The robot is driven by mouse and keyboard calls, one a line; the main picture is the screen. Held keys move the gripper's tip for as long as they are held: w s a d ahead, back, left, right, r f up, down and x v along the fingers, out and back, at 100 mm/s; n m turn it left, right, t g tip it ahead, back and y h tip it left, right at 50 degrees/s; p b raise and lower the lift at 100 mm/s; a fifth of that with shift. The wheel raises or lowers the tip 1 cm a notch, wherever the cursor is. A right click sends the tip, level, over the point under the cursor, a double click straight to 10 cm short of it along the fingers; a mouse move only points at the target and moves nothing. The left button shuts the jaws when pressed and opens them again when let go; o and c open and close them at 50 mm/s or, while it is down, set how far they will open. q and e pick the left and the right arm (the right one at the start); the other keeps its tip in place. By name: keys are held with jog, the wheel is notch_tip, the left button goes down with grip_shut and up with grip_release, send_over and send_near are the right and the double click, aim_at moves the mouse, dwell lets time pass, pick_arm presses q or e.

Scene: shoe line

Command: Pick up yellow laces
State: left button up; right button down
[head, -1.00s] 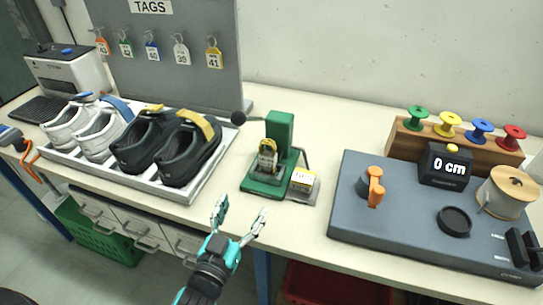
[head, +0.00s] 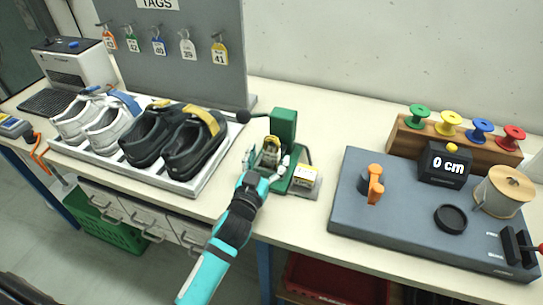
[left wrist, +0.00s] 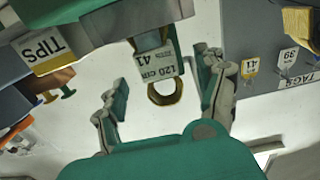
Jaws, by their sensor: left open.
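The yellow laces (head: 271,152) are a small looped bundle in the green press (head: 283,127) at the middle of the table. In the left wrist view the bundle (left wrist: 166,97) hangs below a white label (left wrist: 156,66) reading "120 cm" and "41". My left gripper (head: 266,162) is open at the front of the press, one finger on each side of the laces. In the left wrist view both fingers (left wrist: 160,75) stand apart from the bundle. The gripper partly hides the press base in the head view. My right gripper is not in view.
A tray (head: 207,182) with white and black shoes stands to the left, near the gripper. A box marked "TIPS" (left wrist: 50,50) sits beside the press. A grey board (head: 400,220) with an orange-handled tool lies to the right, colored spools behind it.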

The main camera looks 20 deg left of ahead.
aim_at(270, 154)
pick_arm(q)
jog(key=shift+w, duration=1.55)
jog(key=shift+c, duration=0.4)
jog(key=c, duration=1)
jog(key=shift+c, duration=0.2)
jog(key=shift+r, duration=0.1)
